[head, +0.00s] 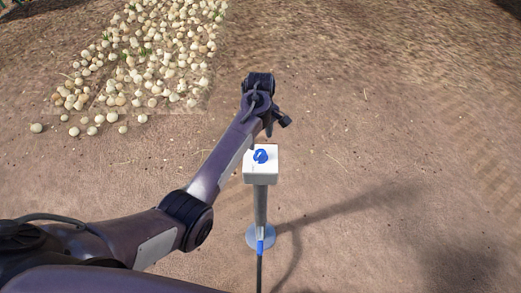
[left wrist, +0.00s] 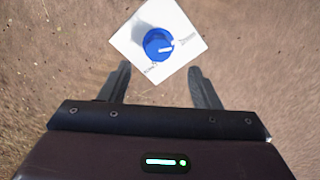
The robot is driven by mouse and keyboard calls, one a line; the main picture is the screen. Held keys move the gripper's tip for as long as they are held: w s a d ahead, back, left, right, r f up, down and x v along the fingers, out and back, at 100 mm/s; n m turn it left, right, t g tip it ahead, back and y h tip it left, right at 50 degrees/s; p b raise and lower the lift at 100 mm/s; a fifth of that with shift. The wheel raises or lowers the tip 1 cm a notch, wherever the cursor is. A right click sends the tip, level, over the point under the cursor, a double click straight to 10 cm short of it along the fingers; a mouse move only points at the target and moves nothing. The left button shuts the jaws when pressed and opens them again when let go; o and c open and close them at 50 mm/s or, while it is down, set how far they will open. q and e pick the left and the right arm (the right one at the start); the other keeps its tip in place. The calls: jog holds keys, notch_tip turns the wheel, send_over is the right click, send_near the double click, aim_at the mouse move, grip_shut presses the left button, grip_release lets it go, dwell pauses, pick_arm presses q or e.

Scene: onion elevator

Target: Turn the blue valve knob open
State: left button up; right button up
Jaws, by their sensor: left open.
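The blue valve knob (head: 261,156) sits on the top face of a white box (head: 261,176) on a grey post. In the left wrist view the round blue knob (left wrist: 158,45) has a white pointer mark aimed to the right, and the white box (left wrist: 181,22) has small printed labels. My left gripper (head: 277,128) is above and just behind the box in the head view. In the left wrist view its two fingers (left wrist: 162,78) are spread apart with nothing between them, and the knob lies beyond the fingertips, apart from them. My right gripper does not show.
The grey post (head: 261,208) stands on a round base plate (head: 260,236) on bare brown soil. A cable with a blue connector (head: 260,247) runs down toward the bottom edge. Many pale onions (head: 150,55) lie at the upper left. The ground to the right is clear.

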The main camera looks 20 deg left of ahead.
aim_at(261, 152)
pick_arm(q)
jog(key=shift+w+d+f, duration=0.1)
jog(key=shift+f, duration=0.05)
notch_tip(261, 152, down, 7)
jog(key=shift+f, duration=0.1)
dwell(0.3)
jog(key=c, duration=1)
